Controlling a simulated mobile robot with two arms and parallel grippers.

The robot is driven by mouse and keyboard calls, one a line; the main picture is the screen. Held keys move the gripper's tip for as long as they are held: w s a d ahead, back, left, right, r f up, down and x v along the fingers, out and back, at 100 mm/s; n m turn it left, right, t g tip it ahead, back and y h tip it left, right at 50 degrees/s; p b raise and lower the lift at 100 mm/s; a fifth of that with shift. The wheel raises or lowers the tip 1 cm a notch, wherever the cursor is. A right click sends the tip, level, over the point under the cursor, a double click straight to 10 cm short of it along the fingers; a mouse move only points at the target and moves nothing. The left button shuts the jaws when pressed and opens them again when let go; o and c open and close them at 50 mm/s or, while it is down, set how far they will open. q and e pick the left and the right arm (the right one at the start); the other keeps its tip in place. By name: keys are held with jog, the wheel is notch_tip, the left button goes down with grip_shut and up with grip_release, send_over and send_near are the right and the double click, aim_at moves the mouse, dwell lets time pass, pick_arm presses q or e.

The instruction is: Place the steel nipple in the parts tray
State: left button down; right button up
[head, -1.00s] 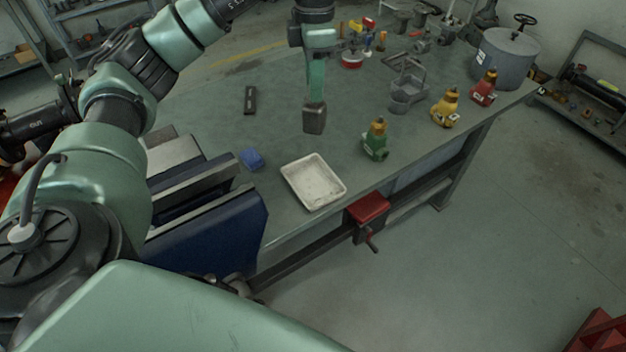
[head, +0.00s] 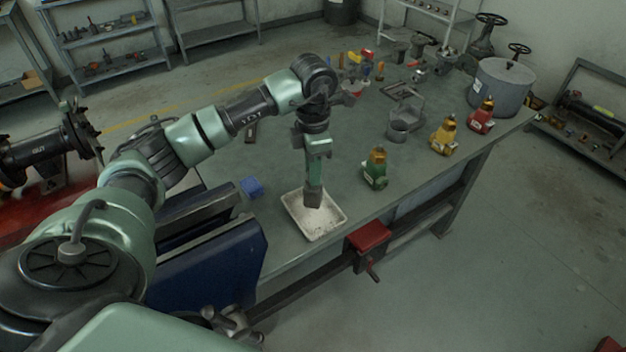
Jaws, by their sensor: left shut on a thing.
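The parts tray is a shallow white tray (head: 325,228) near the front edge of the green workbench. My left gripper (head: 313,196) points down over the tray's back part. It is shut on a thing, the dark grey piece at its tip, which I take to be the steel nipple. The fingers hide most of this piece, and I cannot tell whether it touches the tray floor. The rest of the tray looks empty. My right gripper is out of view.
A blue block (head: 251,187) lies left of the tray. A grey caddy (head: 401,122) and a large pot (head: 502,88) stand farther back. A red vise (head: 369,237) hangs at the bench's front edge.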

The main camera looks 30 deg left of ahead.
pick_arm(q)
notch_tip(320, 180, down, 3)
jog(key=shift+f+p, duration=0.2)
jog(key=shift+p, duration=0.1)
jog(key=shift+f, duration=0.25)
jog(key=shift+f, duration=0.1)
jog(key=c, duration=1.2)
grip_release()
jog(key=shift+r, duration=0.45)
notch_tip(320, 180, up, 11)
jog(key=b, duration=0.2)
jog(key=shift+r+b, duration=0.15)
jog(key=shift+b, duration=0.15)
